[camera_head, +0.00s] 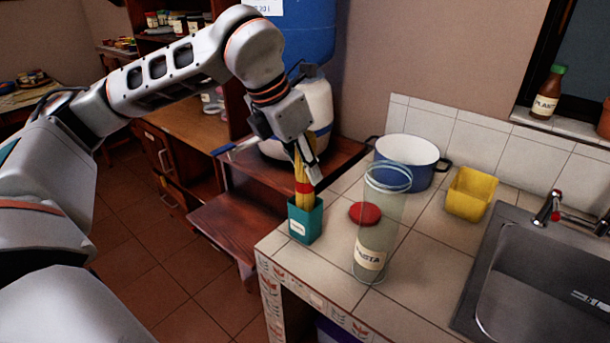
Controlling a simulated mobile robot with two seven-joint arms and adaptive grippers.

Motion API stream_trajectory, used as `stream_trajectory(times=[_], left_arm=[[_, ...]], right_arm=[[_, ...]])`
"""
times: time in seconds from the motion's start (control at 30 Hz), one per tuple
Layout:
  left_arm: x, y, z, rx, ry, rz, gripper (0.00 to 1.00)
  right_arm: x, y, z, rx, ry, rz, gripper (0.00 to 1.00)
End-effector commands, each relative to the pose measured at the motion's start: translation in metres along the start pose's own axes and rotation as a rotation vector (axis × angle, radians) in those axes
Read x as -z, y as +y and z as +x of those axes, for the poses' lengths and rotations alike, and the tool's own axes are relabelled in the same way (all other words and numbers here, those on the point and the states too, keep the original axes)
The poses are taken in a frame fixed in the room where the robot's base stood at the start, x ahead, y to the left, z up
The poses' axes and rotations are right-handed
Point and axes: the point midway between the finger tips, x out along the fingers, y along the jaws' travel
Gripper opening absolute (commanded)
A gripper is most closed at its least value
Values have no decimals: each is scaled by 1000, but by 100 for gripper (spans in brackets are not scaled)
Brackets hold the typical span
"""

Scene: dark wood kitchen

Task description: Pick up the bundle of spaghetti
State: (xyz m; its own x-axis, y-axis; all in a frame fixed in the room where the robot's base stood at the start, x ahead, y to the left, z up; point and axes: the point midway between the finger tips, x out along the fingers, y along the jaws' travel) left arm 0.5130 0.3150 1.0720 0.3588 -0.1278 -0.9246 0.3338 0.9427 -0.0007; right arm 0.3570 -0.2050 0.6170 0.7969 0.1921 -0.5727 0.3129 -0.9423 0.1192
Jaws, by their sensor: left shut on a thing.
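The bundle of spaghetti (303,188) is yellow with a red band and stands upright in a teal square holder (306,222) near the counter's left front corner. My left gripper (305,172) comes down from above and is shut on the upper part of the bundle. The bundle's lower end is hidden inside the holder. My right gripper is not in view.
A tall clear jar labelled pasta (373,232) stands right of the holder, with a red lid (364,213) behind it. The tiled counter's front middle is clear.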

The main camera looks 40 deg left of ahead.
Motion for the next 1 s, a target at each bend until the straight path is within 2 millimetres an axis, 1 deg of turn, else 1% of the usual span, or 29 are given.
stream_trajectory(times=[0.03, 0.27, 0.43, 0.6, 0.7, 0.83, 1.0], left_arm=[[-6, 0, -12, -2, -9, 0, 0], [-23, 0, -52, -2, -8, 0, 0], [-36, 0, -85, -1, -8, -1, 0], [-50, 0, -118, -2, -8, 0, 0], [-56, 0, -134, -2, -7, 0, 0], [-62, 0, -149, -2, -6, 0, 0], [-65, 0, -157, -1, -3, -1, 0]], right_arm=[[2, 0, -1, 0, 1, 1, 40], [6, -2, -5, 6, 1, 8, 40], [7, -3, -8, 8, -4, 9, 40], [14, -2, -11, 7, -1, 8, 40], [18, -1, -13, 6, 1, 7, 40], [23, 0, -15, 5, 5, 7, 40], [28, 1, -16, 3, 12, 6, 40]])
